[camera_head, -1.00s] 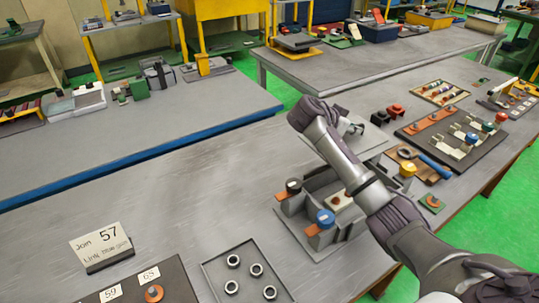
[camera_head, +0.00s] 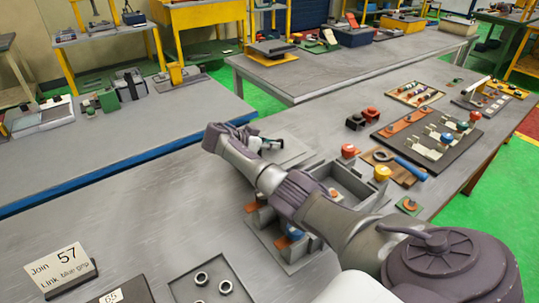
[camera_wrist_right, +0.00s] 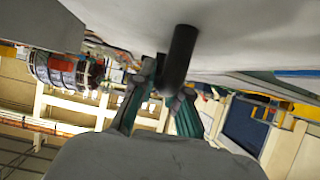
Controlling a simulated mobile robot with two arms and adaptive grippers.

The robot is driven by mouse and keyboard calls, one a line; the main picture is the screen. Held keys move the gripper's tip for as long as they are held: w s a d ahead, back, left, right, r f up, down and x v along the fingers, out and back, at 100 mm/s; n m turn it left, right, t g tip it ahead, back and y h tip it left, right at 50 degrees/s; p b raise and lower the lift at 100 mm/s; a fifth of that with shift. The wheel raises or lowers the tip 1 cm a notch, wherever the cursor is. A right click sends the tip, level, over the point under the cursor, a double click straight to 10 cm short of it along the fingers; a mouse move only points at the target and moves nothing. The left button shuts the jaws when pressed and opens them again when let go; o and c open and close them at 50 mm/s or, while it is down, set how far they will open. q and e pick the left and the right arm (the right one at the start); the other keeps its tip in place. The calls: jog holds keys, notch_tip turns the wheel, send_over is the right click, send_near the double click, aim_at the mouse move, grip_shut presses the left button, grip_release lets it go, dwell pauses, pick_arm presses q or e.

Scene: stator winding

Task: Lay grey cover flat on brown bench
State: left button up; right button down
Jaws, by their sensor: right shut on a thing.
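The grey cover (camera_head: 295,150) is a flat plate with a dark knob. My right gripper (camera_head: 265,144) is shut on it and holds it left of and behind the open grey box (camera_head: 352,178). In the right wrist view the pale underside or face of the cover (camera_wrist_right: 120,25) fills the top, and its black knob (camera_wrist_right: 178,60) stands between my right gripper's fingers (camera_wrist_right: 168,98). The bench (camera_head: 140,220) has a grey worn top and a brown edge. I cannot tell whether the cover touches the bench. My left gripper is not in view.
My right arm hides part of the box fixture, including blue and orange parts. A tray of metal rings (camera_head: 203,287) and a sign card (camera_head: 62,265) stand at the front. A ring-and-tool board (camera_head: 395,165) lies right. The bench left of the cover is bare.

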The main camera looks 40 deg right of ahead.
aim_at(269, 153)
notch_tip(269, 153, down, 4)
jog(key=shift+f, duration=0.1)
dwell(0.4)
jog(key=c, duration=1.6)
grip_release()
jog(key=shift+f+b, duration=0.2)
jog(key=shift+b, duration=0.15)
jog(key=shift+c, duration=0.2)
jog(key=o, duration=0.5)
jog(key=shift+c, duration=0.2)
jog(key=shift+r, duration=0.1)
